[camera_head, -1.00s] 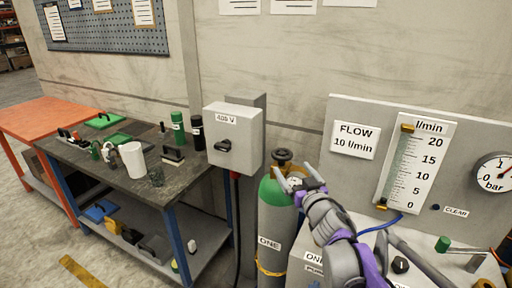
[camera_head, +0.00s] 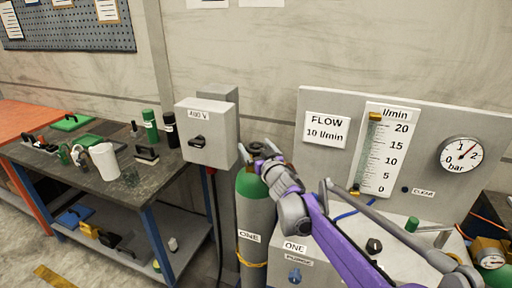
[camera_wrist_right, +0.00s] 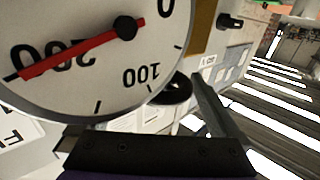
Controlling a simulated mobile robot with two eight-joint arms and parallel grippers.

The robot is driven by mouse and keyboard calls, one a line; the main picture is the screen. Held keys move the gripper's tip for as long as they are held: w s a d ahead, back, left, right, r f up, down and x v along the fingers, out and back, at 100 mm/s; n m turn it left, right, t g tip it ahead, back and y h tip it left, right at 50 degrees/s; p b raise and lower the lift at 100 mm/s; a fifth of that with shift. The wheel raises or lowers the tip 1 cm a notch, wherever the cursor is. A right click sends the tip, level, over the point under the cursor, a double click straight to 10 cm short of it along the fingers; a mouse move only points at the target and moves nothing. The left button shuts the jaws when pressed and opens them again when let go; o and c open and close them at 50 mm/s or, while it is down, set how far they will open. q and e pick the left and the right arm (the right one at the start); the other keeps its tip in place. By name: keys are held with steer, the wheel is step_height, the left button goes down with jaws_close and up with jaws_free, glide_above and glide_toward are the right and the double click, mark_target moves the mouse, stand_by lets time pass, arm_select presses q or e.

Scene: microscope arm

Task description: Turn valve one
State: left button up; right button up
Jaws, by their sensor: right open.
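The green-topped grey cylinder labelled ONE (camera_head: 257,215) stands upright beside the flow panel. Its dark valve handwheel (camera_head: 256,147) sits on top, partly covered by my right gripper (camera_head: 258,154). The gripper's fingers are open, around or just in front of the wheel; whether they touch it I cannot tell. In the right wrist view the black wheel (camera_wrist_right: 172,90) shows beside one finger (camera_wrist_right: 215,108), and part of it is hidden behind a large white gauge (camera_wrist_right: 75,50) with a red needle. My left gripper is not in view.
A grey switch box (camera_head: 206,133) is close left of the cylinder. The flow panel (camera_head: 420,118), with a tube scale and bar dial (camera_head: 460,155), stands at the right. A workbench (camera_head: 165,180) with bottles and tools is at the left.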

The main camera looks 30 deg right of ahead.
steer(key=c, duration=1.1)
steer(key=n+y+b, duration=0.1)
steer(key=b, duration=0.2)
steer(key=shift+d+f+y, duration=0.1)
steer(key=shift+f+y, duration=0.1)
steer(key=shift+y, duration=0.2)
steer(key=shift+n+y+b, duration=0.5)
steer(key=shift+n+y, duration=0.1)
steer(key=shift+y, duration=0.1)
steer(key=y, duration=0.1)
steer(key=n+y, duration=0.2)
steer(key=y, duration=0.1)
steer(key=shift+r+p, duration=0.25)
steer(key=shift+p, duration=0.05)
steer(key=shift+n+g+y, duration=0.4)
steer(key=shift+n+y, duration=0.3)
steer(key=shift+f, duration=0.1)
steer(key=o, duration=1.1)
